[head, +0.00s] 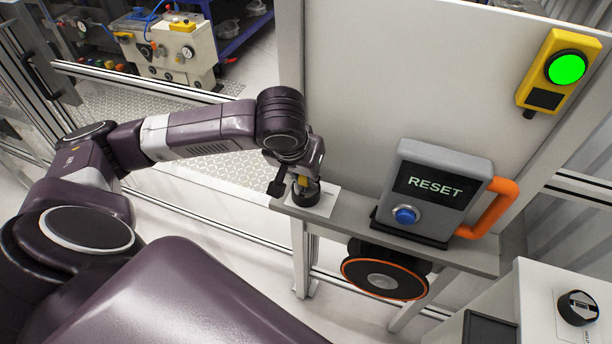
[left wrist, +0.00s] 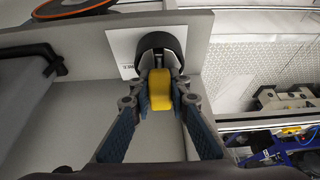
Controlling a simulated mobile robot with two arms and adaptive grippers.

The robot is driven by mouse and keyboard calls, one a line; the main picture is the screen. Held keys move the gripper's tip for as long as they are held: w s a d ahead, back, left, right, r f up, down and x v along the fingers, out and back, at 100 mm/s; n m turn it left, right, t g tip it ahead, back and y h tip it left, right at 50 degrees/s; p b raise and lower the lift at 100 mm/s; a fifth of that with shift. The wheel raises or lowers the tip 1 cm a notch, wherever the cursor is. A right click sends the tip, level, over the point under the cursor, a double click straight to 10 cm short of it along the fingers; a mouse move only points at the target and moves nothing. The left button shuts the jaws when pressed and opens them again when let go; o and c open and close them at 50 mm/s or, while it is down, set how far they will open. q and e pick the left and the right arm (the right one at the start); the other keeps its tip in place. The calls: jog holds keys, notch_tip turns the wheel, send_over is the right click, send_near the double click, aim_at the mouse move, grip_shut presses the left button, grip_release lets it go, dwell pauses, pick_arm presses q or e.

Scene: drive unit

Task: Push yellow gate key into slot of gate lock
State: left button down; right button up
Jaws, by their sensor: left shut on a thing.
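The yellow gate key (left wrist: 160,90) is between the fingers of my left gripper (left wrist: 158,84), which is shut on it. In the head view a small bit of the yellow key (head: 302,181) shows under my left gripper (head: 300,184). The gate lock (head: 307,196) is a round black part on the left end of the grey shelf, by a white label. In the left wrist view the gate lock (left wrist: 160,42) is directly beyond the key, in line with it. The key's far end meets the lock's front; how deep it sits in the slot is hidden.
A grey RESET box (head: 432,192) with a blue button and orange handle stands on the shelf (head: 350,227) to the right. An orange-rimmed black disc (head: 385,281) is below the shelf. A yellow box with a green light (head: 567,69) is on the post at upper right.

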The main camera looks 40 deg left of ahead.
pick_arm(q)
jog(key=c, duration=1.8)
grip_release()
jog(key=shift+s, duration=0.1)
jog(key=shift+c, duration=0.2)
jog(key=shift+o, duration=0.5)
pick_arm(e)
jog(key=shift+s+d, duration=0.2)
jog(key=shift+d, duration=0.25)
pick_arm(q)
jog(key=shift+r, duration=0.1)
pick_arm(e)
jog(key=shift+d, duration=0.1)
pick_arm(q)
jog(key=v, duration=1.1)
jog(key=shift+s+r, duration=0.3)
jog(key=shift+r, duration=0.05)
pick_arm(e)
jog(key=shift+w+a, duration=0.1)
jog(key=shift+a, duration=0.1)
pick_arm(q)
jog(key=shift+d, duration=0.15)
